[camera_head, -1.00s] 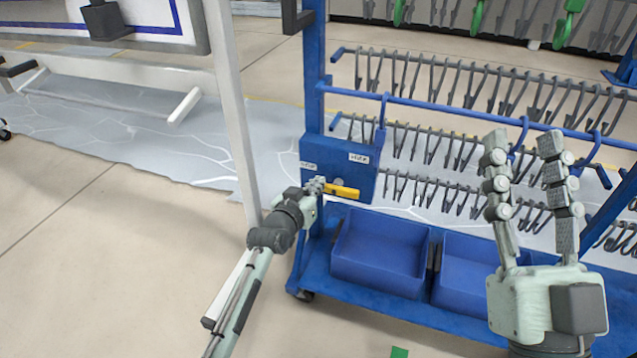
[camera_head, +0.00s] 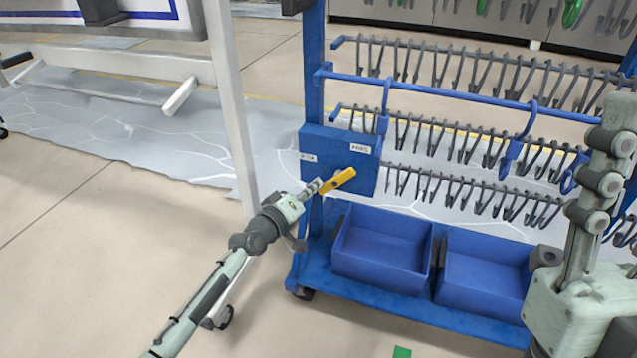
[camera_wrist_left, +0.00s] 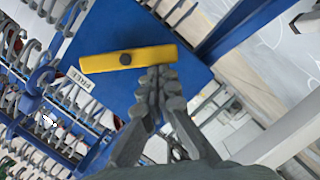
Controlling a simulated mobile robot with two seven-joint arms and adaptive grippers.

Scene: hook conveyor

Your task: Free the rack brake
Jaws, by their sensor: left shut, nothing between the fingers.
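The brake lever is a yellow bar (camera_head: 338,181) on a blue plate (camera_head: 345,140) on the rack's left post. It tilts, its right end up toward the right label (camera_head: 360,148). In the left wrist view the lever (camera_wrist_left: 105,62) turns on a dark pivot, with one end near a label reading FREE (camera_wrist_left: 77,78). My left gripper (camera_head: 317,187) is shut and empty, its fingertips at the lever's lower left end. In the wrist view the fingertips (camera_wrist_left: 158,75) meet the lever's edge; contact is unclear. My right gripper (camera_head: 610,140) is partly cut off at the right edge.
The blue rack carries rows of grey hooks (camera_head: 460,140). Two blue bins, left (camera_head: 380,245) and right (camera_head: 485,280), sit on its base. A white post (camera_head: 235,110) stands close to my left arm. Open floor (camera_head: 90,270) lies at the left.

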